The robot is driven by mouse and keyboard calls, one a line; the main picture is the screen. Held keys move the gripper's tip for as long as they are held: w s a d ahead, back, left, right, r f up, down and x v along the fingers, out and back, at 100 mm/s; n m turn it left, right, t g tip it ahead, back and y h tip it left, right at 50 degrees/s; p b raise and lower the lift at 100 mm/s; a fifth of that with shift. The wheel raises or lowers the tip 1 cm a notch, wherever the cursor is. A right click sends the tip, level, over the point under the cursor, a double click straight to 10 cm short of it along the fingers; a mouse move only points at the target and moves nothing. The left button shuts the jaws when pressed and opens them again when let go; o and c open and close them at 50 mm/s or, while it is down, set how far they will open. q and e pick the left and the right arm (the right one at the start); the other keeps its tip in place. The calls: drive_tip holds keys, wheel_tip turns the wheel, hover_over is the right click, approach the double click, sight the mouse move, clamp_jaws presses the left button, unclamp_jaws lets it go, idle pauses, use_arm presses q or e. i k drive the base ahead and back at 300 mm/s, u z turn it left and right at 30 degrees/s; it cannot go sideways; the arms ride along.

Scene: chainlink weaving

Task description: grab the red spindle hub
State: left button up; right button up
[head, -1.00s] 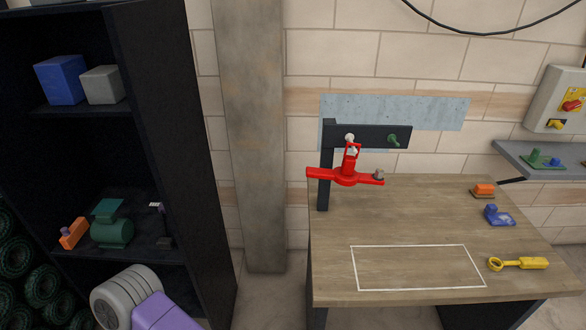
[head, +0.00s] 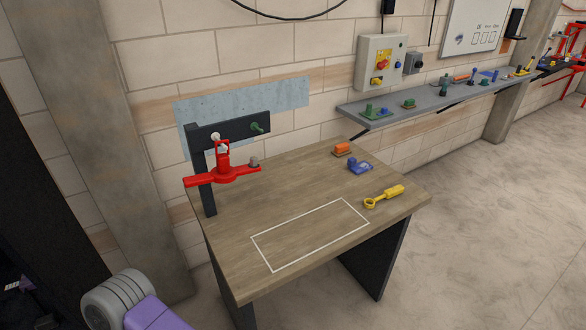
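The red spindle hub (head: 224,175) is a red part with two side arms and an upright middle. It is at the left rear of the wooden table (head: 290,195), by a black post with a crossbar (head: 230,133). A small grey knob sits at its right arm end. I cannot tell what bears its weight. A grey and purple part of my own arm shows at the bottom left, well apart from the hub. Neither gripper is in view.
On the table lie an orange block (head: 342,150), a blue part (head: 360,166) and a yellow ring-ended tool (head: 384,196). A white outlined rectangle (head: 310,234) at the front is empty. A grey wall shelf (head: 440,98) holds several small parts. Floor at right is clear.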

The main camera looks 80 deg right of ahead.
sight(223, 173)
drive_tip(key=z, duration=2.1)
